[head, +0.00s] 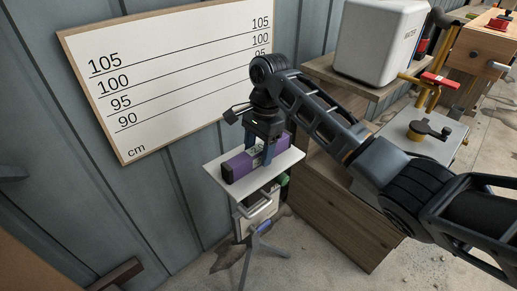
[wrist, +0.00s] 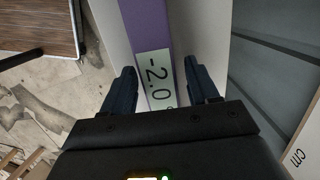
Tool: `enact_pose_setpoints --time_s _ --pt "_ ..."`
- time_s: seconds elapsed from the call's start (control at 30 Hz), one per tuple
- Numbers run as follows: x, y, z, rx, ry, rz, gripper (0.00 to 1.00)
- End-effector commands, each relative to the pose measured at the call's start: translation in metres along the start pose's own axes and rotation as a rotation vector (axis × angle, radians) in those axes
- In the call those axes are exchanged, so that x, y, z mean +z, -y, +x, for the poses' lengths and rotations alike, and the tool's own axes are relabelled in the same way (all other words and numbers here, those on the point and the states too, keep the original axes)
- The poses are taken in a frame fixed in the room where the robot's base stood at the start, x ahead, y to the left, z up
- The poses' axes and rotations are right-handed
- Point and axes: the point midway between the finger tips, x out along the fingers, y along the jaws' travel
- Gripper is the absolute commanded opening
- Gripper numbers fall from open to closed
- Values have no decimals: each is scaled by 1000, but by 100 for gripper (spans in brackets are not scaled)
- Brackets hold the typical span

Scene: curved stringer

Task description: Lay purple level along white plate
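The purple level (head: 238,168) rests on the white plate (head: 284,162) in the head view and runs roughly along its long side. In the wrist view the level (wrist: 133,18) runs up the picture, with a display reading about -2.0 and the plate (wrist: 206,28) showing on both sides. My gripper (head: 261,153) points down over the middle of the level. In the wrist view its fingers (wrist: 160,68) stand on either side of the level. A narrow gap shows at the right finger; the left finger is close to the level's edge. Contact there is unclear.
The plate sits on a tripod stand (head: 247,262). A board with a centimetre scale (head: 178,78) hangs on the wall behind. A wooden cabinet (head: 335,205) and a white water container (head: 382,42) stand to the right, near my arm. Floor is free in front.

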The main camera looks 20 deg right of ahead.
Motion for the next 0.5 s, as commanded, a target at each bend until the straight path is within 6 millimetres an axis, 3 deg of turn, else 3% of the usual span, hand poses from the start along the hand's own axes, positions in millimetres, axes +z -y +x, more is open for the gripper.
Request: enact_pose_setpoints --time_s 0.1,0.33,0.5 --pt "0 0 0 0 0 0 70" --pt "0 0 0 0 0 0 70" --pt "0 1 -15 -2 0 -1 70"
